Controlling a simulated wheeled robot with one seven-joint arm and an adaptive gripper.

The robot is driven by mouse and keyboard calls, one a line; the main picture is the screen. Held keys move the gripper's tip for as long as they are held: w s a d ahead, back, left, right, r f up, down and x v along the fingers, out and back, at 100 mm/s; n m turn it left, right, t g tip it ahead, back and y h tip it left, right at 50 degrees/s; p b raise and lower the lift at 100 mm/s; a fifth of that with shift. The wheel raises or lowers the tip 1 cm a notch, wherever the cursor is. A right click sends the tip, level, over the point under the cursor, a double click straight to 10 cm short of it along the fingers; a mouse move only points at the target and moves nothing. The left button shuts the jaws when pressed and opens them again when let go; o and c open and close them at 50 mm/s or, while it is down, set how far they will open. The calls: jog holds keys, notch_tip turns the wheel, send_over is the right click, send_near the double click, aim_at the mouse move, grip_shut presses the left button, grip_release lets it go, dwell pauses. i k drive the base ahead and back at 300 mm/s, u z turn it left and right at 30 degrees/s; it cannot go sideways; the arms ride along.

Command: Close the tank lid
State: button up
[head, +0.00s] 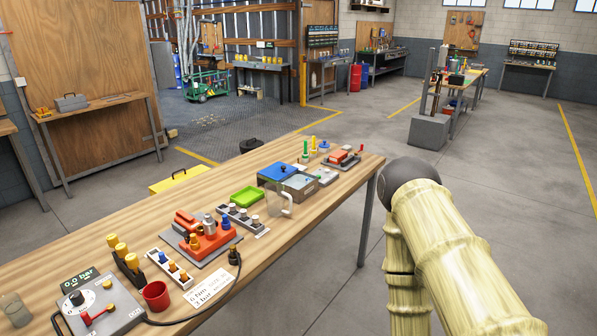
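I cannot tell for certain which thing is the tank. A blue square piece with a dark knob (279,171), which looks like a lid, lies near a grey open-topped box (303,186) toward the far end of the wooden workbench (100,250). Whether the blue piece rests on a container or is hinged to the grey box is too small to tell. A clear jug with a white handle (286,206) stands in front of the grey box and partly hides it. My arm, with a bamboo-like surface, shows at the right, beside the bench. My gripper is outside the view.
The bench holds a red-orange machine (203,237), a green tray (246,196), a grey rack (243,218), a red cup (156,295), a gauge box reading 0.0 bar (98,308) with a dark hose, and several bottles.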

aim_at(277, 170)
jog(key=z, duration=0.55)
jog(key=k, duration=0.65)
jog(key=z, duration=0.7)
jog(key=i, duration=1.05)
jog(key=u, duration=0.75)
jog(key=i, duration=0.85)
jog(key=u, duration=0.9)
